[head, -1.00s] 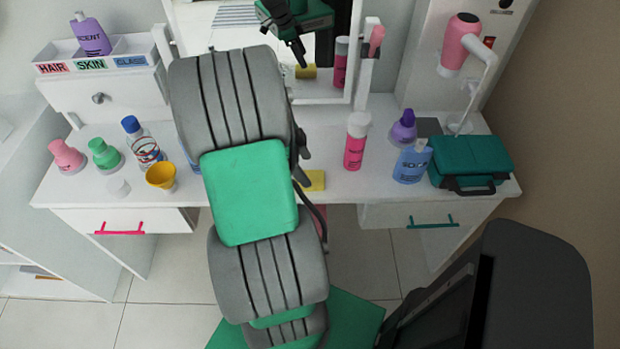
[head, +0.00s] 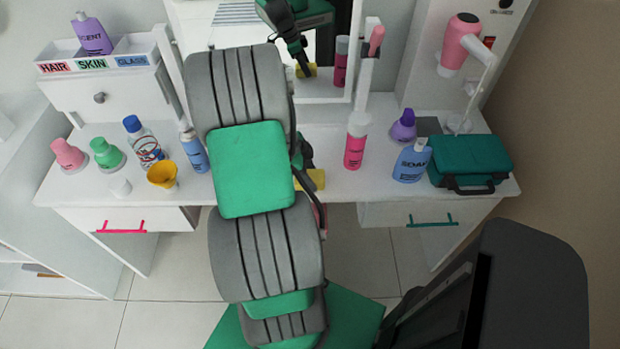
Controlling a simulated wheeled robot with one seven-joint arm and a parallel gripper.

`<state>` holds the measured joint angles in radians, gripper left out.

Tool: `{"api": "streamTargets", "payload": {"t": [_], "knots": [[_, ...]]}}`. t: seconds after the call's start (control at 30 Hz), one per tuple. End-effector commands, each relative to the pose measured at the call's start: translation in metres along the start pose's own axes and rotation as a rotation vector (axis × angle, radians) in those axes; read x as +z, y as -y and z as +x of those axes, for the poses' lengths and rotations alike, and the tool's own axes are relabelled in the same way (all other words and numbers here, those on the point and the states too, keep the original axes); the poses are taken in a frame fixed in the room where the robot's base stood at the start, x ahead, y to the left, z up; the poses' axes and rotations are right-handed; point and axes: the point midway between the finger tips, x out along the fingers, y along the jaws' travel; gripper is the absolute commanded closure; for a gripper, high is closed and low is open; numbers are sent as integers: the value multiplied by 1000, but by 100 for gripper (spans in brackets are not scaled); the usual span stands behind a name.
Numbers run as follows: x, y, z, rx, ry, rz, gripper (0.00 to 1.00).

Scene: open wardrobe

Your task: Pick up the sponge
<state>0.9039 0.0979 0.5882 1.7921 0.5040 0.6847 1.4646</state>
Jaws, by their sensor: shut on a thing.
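The yellow sponge (head: 315,180) lies at the front edge of the white table, just right of my arm, which hides its left part. My gripper (head: 304,163) is at the sponge and mostly hidden behind my arm. The mirror shows the dark gripper reaching down to the reflected sponge, with its jaws closed on it. The sponge appears to be still at table height.
A pink bottle (head: 355,150), purple bottle (head: 403,127), blue bottle (head: 412,162) and teal case (head: 470,164) stand to the right. A yellow cup (head: 162,174) and a blue spray can (head: 194,150) stand left. The mirror (head: 325,92) rises behind.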

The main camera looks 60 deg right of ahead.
Motion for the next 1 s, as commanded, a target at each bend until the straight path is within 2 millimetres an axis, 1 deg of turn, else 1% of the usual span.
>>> {"api": "streamTargets", "payload": {"t": [0.03,0.07,0.33,0.57,0.67,0.77,0.87,0.97,1.0], "knots": [[0,0,0,0,0,0,63],[0,0,0,0,0,0,65],[0,0,0,0,0,0,88],[0,0,0,0,0,0,89],[-1,0,-4,-2,0,1,89],[-5,1,-13,-5,0,3,89],[-12,1,-30,-6,1,3,89],[-9,-17,-60,-10,2,-2,89],[-8,-25,-72,-10,2,-2,89]]}}
